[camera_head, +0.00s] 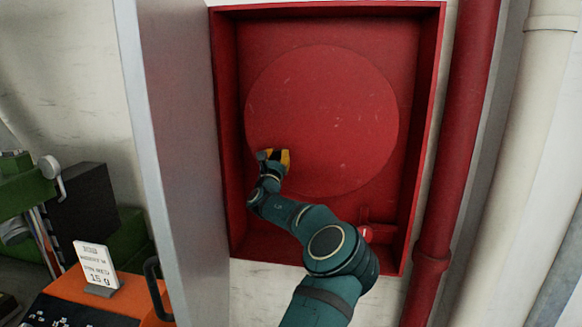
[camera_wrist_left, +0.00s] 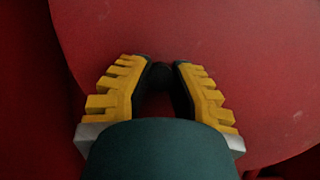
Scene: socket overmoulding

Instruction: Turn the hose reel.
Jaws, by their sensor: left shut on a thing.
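The hose reel (camera_head: 335,115) is a large round red disc inside an open red wall cabinet (camera_head: 437,80). My left gripper (camera_head: 274,156), with yellow finger pads, is at the lower left rim of the disc. In the left wrist view the fingers (camera_wrist_left: 161,75) are shut on a small dark handle, which shows only as a dark shape between the tips. The reel's red face (camera_wrist_left: 240,60) fills most of that view, with its curved edge at the left. My right gripper is not in view.
A grey door panel (camera_head: 180,150) stands open at the cabinet's left. A red fitting (camera_head: 380,233) sits low in the cabinet, beside my arm. Red and white pipes (camera_head: 458,150) run down the right. An orange machine (camera_head: 130,296) with a white sign (camera_head: 97,266) is at lower left.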

